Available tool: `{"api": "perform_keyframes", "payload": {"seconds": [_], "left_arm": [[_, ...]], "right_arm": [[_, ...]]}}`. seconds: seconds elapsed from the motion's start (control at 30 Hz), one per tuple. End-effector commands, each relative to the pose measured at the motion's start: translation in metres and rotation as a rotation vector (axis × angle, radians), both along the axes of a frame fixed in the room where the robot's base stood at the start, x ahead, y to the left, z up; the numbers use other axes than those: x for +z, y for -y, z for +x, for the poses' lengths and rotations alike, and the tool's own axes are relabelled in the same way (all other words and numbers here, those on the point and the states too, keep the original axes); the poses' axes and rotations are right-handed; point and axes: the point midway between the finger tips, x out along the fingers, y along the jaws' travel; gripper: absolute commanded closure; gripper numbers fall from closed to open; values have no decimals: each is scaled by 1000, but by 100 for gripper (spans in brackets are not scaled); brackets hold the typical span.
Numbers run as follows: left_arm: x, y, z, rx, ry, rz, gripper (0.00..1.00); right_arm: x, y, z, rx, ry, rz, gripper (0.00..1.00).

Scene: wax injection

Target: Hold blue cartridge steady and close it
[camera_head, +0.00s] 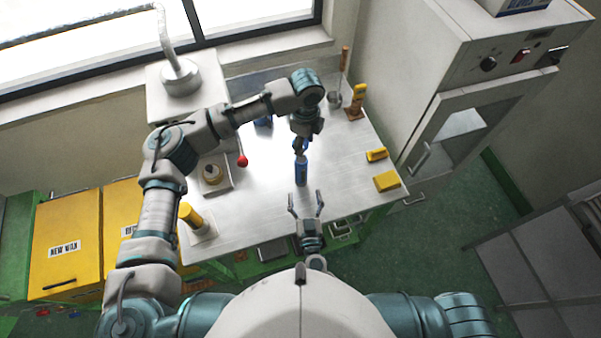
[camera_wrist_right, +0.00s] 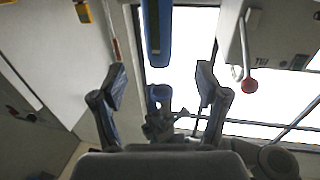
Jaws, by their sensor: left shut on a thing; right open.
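The blue cartridge (camera_head: 301,173) is at the middle of the metal table, near its front. It also shows at the top of the right wrist view (camera_wrist_right: 156,30). My left gripper (camera_head: 300,146) is just behind it in the head view, shut on a small blue cap-like piece (camera_wrist_right: 157,94). In the right wrist view a gap shows between this piece and the cartridge. My right gripper (camera_head: 305,198) is open and empty in front of the cartridge, its two fingers spread toward it. The cartridge is not between the fingertips.
The metal table (camera_head: 257,205) is mostly bare around the cartridge. Yellow blocks (camera_head: 386,181) lie at its right edge. A red-knobbed lever (camera_head: 242,161) and a small tray with a roll (camera_head: 212,174) are to the left. A cabinet (camera_head: 470,110) stands at the right.

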Motion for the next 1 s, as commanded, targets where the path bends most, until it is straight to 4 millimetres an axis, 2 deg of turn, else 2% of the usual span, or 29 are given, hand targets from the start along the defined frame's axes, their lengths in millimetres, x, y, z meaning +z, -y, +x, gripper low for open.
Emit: {"api": "perform_keyframes", "payload": {"seconds": [0.5,0.7,1.0], "left_arm": [[1,1,-2,-1,2,1,70],[1,1,-2,-1,3,1,70],[1,1,-3,-1,3,1,70]], "right_arm": [[1,-10,89,0,3,2,26],[1,-12,105,1,2,0,26],[1,-12,108,0,2,1,26]]}}
